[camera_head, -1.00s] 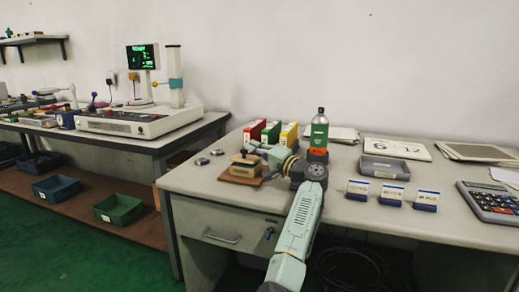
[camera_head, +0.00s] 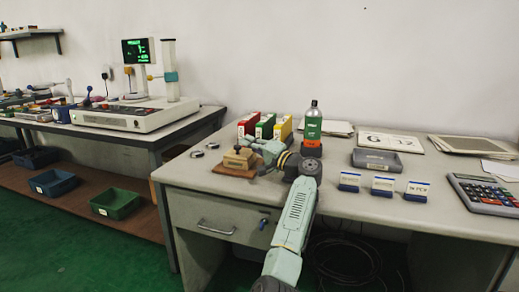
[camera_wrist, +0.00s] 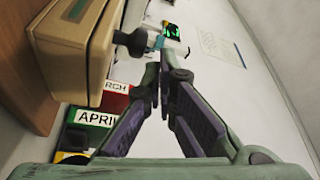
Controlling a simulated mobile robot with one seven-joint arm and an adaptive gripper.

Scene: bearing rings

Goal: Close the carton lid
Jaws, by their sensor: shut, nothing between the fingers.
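The small tan carton (camera_head: 237,161) sits on a brown board (camera_head: 229,172) near the left front of the desk. In the wrist view the carton (camera_wrist: 72,40) is close up at the left, cut off by the frame edge. How far its lid stands open I cannot tell. My gripper (camera_head: 257,145) is just behind and right of the carton's top in the head view. In the wrist view my gripper (camera_wrist: 163,72) has its fingertips together and empty, beside the carton. Whether it touches the carton is unclear.
Red (camera_head: 247,124), green (camera_head: 265,126) and yellow (camera_head: 284,128) boxes stand close behind my gripper. A green bottle (camera_head: 313,122) stands to their right. Two small metal discs (camera_head: 204,150) lie left of the carton. A grey tray (camera_head: 377,161) and label stands (camera_head: 382,186) are further right.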

